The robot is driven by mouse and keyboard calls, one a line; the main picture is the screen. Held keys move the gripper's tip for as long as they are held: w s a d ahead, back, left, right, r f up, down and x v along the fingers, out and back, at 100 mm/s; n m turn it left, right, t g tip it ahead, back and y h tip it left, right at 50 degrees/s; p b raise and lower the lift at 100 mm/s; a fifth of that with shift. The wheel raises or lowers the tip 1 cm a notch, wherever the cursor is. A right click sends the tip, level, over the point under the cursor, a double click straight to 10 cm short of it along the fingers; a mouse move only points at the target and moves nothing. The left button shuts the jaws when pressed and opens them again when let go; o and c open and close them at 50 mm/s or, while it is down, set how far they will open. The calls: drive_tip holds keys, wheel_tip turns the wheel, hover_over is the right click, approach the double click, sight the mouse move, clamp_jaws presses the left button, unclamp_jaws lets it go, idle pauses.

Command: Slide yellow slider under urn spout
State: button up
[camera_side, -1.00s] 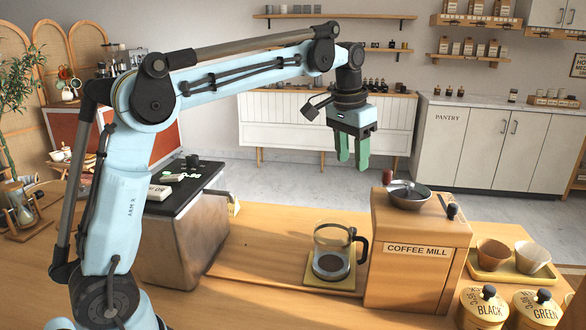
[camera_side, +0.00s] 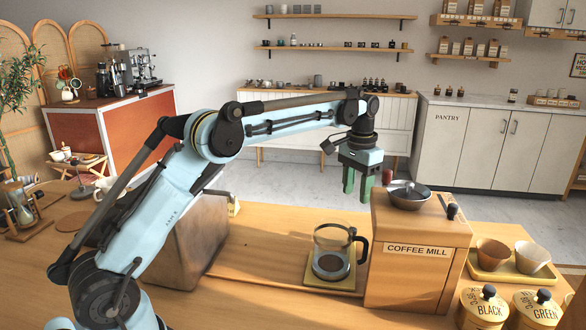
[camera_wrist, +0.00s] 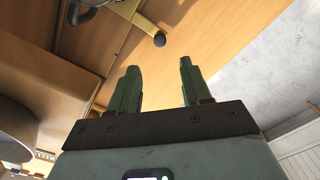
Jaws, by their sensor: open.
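The yellow slider (camera_side: 318,283) is a flat square plate beside the coffee mill, at the right end of a low wooden board. A glass carafe (camera_side: 332,250) with a dark handle stands upright on it. In the wrist view the slider's yellow edge (camera_wrist: 128,10) shows at the top, with a dark round knob (camera_wrist: 159,40) at its end. My gripper (camera_side: 357,194) is open and empty, above and behind the carafe. In the wrist view its green fingers (camera_wrist: 159,66) point toward the counter near the knob. The metal urn (camera_side: 205,240) is at left, partly hidden by my arm; its spout is unclear.
The coffee mill (camera_side: 418,275) stands right of the slider, with a dark bowl (camera_side: 408,196) on top. A yellow tray (camera_side: 490,277) with cups and labelled canisters stand farther right. The wooden board (camera_side: 262,262) is clear between urn and slider.

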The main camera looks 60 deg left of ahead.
wheel_tip(320, 180, down, 12)
drive_tip(key=shift+f, duration=0.1)
idle(0.5)
drive_tip(key=shift+c, duration=0.5)
clamp_jaws()
